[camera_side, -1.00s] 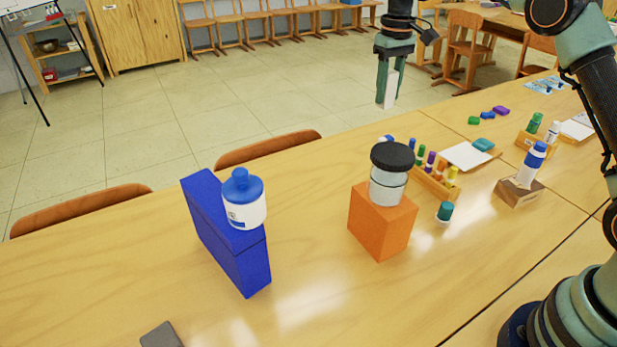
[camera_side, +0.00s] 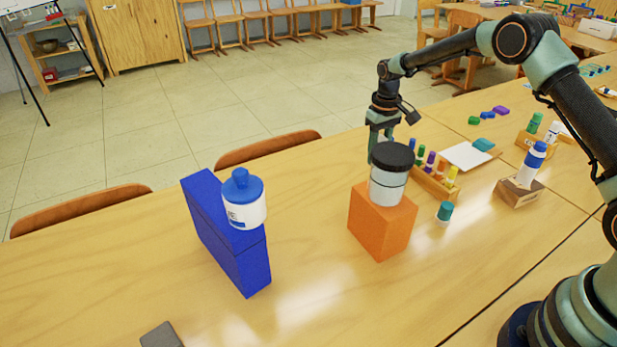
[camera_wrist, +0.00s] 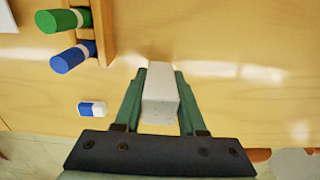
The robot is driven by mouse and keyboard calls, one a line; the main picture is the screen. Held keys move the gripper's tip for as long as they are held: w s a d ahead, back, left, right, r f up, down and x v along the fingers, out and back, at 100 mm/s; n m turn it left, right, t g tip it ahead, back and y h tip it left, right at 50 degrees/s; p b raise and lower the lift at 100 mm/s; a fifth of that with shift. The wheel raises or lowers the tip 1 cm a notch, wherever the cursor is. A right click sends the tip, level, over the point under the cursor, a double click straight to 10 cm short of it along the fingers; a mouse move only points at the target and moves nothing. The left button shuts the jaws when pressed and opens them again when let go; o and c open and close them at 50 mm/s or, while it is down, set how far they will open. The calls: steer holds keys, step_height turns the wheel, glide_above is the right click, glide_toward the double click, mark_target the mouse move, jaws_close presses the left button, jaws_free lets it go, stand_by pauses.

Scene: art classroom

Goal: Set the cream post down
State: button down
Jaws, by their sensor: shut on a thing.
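My gripper (camera_side: 380,145) is behind the black-lidded jar in the side view, low over the far part of the table. In the wrist view my gripper (camera_wrist: 160,95) is shut on the cream post (camera_wrist: 161,98), a pale block held between its two green fingers. The post's lower part is hidden behind the jar in the side view, so I cannot tell whether it touches the table.
The jar (camera_side: 388,187) stands on an orange block (camera_side: 382,225), near the gripper. A marker rack (camera_side: 437,187) is to the right; its blue marker (camera_wrist: 72,57) and a small blue-and-white eraser (camera_wrist: 92,109) show in the wrist view. A bottle (camera_side: 245,208) stands on a blue block (camera_side: 222,235).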

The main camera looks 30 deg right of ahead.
steer(key=shift+f, duration=1)
steer(key=shift+f, duration=0.15)
steer(key=shift+c, duration=2.4)
jaws_free()
